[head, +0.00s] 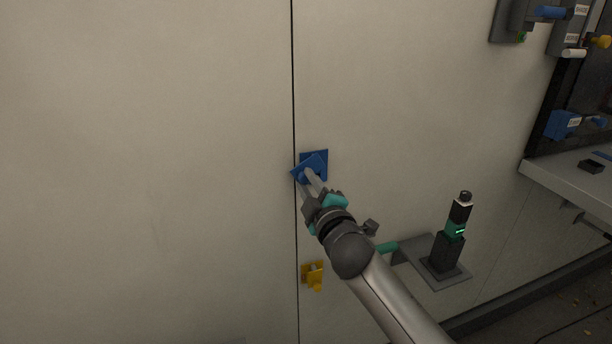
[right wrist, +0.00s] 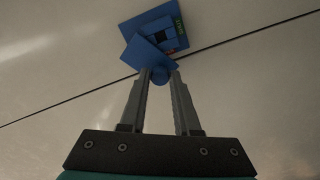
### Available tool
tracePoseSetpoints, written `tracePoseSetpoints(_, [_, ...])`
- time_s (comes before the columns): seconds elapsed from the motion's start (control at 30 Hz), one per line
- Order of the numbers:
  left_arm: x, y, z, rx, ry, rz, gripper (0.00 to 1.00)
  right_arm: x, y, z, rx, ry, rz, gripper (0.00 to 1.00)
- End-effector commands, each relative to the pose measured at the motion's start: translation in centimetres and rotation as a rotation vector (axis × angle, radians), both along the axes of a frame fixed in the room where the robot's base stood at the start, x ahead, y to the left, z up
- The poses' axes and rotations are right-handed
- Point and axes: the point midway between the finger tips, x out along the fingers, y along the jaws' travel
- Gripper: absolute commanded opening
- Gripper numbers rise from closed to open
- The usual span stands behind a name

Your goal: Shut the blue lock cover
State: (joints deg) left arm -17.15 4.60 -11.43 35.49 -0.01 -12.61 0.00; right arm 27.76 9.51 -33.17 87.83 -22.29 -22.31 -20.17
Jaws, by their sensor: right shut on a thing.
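The blue lock cover (head: 306,172) is on a pale wall panel, beside a dark vertical seam. It is a flat plate turned at an angle in front of a blue lock base (head: 318,155). In the right wrist view the cover (right wrist: 148,56) sits skewed against the base (right wrist: 150,24), and part of the base, with a dark recess and a small green mark, is uncovered. My right gripper (right wrist: 160,80) is shut on a round blue knob at the cover's near end. It also shows in the head view (head: 308,175). My left gripper is not in view.
A yellow latch (head: 313,275) is on the panel below. A worktop (head: 570,180) and wall-mounted units (head: 545,20) are at the far right. The left panel is bare.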

Motion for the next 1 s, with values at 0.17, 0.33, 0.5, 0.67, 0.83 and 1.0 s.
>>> tracePoseSetpoints(0.17, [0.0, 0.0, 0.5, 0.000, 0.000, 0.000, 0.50, 0.2, -0.5, -0.6, -0.165, -0.052, 0.000, 0.00])
tracePoseSetpoints(0.33, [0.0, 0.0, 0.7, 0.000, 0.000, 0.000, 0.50, 0.3, -1.0, -1.1, -0.318, -0.102, 0.000, 0.00])
tracePoseSetpoints(0.5, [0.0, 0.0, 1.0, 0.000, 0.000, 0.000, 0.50, 0.5, -1.5, -1.5, -0.471, -0.153, 0.000, 0.00])
tracePoseSetpoints(0.67, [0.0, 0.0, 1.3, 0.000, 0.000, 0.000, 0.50, 0.7, -2.2, -1.8, -0.615, -0.199, -0.001, 0.00])
tracePoseSetpoints(0.83, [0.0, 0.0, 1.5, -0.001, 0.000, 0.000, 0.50, 0.9, -2.7, -2.0, -0.752, -0.244, 0.000, 0.00])
tracePoseSetpoints(1.0, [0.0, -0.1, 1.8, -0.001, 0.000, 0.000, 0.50, 1.1, -3.2, -2.1, -0.865, -0.282, 0.000, 0.00])
